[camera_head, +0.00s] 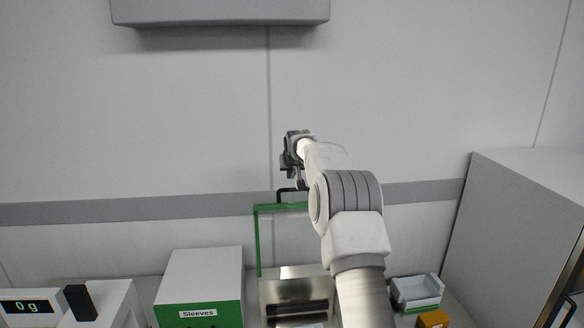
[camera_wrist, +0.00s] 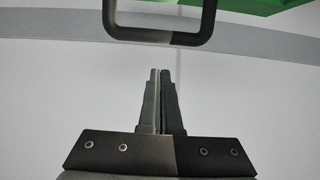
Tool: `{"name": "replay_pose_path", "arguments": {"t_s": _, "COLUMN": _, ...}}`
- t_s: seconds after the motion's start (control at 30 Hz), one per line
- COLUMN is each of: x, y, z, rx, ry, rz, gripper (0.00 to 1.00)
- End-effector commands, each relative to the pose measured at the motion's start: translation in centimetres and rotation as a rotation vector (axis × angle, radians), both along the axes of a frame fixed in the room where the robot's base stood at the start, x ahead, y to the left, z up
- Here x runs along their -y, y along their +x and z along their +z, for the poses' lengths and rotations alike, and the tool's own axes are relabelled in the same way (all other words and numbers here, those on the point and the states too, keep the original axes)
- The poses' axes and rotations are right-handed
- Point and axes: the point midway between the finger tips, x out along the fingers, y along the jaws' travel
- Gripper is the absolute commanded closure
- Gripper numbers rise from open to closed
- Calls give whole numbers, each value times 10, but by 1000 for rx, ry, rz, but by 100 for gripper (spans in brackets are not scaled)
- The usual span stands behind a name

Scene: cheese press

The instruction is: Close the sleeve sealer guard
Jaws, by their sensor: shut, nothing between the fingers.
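The sleeve sealer (camera_head: 293,292) is a metal box on the counter below my arm. Its guard (camera_head: 258,240), a clear panel with a green frame, stands raised above it. A black handle (camera_head: 279,194) sticks up at the guard's top edge; it also shows in the wrist view (camera_wrist: 158,37) as a dark loop at the top. My gripper (camera_head: 297,184) is beside the handle in the head view. In the wrist view its fingers (camera_wrist: 159,76) are shut together and empty, pointing toward the handle with a visible gap. My arm hides the guard's right part.
A white and green Sleeves box (camera_head: 203,280) stands left of the sealer. A scale (camera_head: 30,306) reads 0 g at far left. A small tray (camera_head: 416,291) and an orange box (camera_head: 433,319) are to the right, near a large grey cabinet (camera_head: 520,235). A wall unit (camera_head: 220,12) hangs above.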

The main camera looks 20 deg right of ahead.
Motion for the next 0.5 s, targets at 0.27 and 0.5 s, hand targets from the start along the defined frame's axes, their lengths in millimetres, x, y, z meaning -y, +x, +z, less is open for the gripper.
{"name": "replay_pose_path", "arguments": {"t_s": 0.27, "x": 4, "y": 19, "z": -20, "rx": -1, "ry": 0, "rz": 0, "gripper": 100}}
{"name": "replay_pose_path", "arguments": {"t_s": 0.5, "x": 1, "y": 1, "z": -23, "rx": -2, "ry": 1, "rz": -1, "gripper": 100}}
